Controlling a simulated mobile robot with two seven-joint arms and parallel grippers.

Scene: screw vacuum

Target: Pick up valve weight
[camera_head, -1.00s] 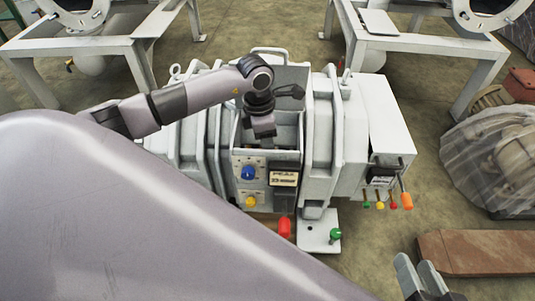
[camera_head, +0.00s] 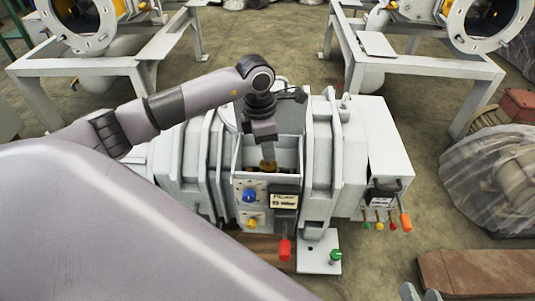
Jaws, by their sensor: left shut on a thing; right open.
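My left gripper (camera_head: 267,157) comes in from the left and is above the open-topped box (camera_head: 286,160) in the middle of the grey-white vacuum machine (camera_head: 322,165). It is shut on a small brownish-orange piece, seemingly the valve weight (camera_head: 268,166), at the box opening. The fingers and the arm's wrist hide much of this piece, and its lower end cannot be made out. My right gripper (camera_head: 420,296) is open at the bottom edge, to the right of the machine. Only its fingertips show, with nothing between them.
The machine's front has blue and yellow knobs (camera_head: 250,195), a display (camera_head: 285,200), a red handle (camera_head: 285,249) and coloured levers (camera_head: 392,223). A plastic-wrapped object (camera_head: 490,180) and a brown block (camera_head: 478,273) lie at right. Grey frames (camera_head: 425,67) stand behind.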

